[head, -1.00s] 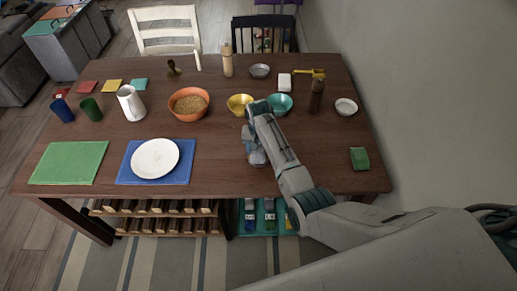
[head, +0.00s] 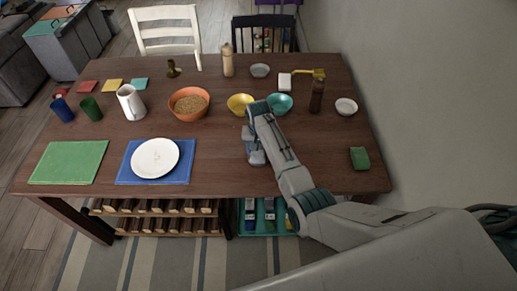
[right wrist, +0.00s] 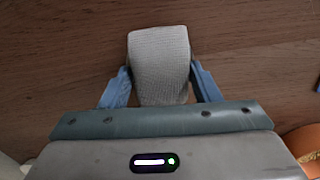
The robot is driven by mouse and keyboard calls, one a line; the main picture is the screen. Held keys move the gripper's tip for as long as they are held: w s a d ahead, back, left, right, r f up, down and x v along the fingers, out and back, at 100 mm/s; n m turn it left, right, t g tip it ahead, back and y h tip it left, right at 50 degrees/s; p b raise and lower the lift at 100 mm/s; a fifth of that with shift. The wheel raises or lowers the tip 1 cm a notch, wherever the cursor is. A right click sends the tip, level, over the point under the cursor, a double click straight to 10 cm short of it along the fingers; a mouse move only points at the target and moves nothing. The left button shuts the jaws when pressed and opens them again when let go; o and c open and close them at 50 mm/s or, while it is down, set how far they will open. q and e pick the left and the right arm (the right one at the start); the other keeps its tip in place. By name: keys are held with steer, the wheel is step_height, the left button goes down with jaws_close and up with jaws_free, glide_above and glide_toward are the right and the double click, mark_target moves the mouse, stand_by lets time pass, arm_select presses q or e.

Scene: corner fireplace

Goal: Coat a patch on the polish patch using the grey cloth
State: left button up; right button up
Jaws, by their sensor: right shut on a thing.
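My right gripper (head: 250,146) is low over the middle of the brown wooden table, to the right of the orange bowl and the white plate. In the right wrist view its two blue fingers (right wrist: 160,86) are shut on the grey cloth (right wrist: 158,62), a pale woven pad that sticks out past the fingertips. The cloth is close above the wood or touching it; I cannot tell which. In the head view the gripper largely hides the cloth. I cannot make out a distinct polish patch on the wood. My left gripper is not in view.
An orange bowl (head: 189,113), yellow bowl (head: 240,111) and teal bowl (head: 279,110) stand behind the gripper. A white plate (head: 154,163) on a blue mat (head: 179,180) lies left. A green block (head: 359,158) lies right. The wood (head: 222,165) between plate and gripper is clear.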

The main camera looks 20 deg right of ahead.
mark_target(259, 150)
steer(key=shift+f, duration=0.35)
steer(key=shift+f, duration=0.1)
stand_by(1.8)
step_height(259, 150, up, 7)
steer(key=p, duration=0.8)
stand_by(0.4)
steer(key=shift+s, duration=0.1)
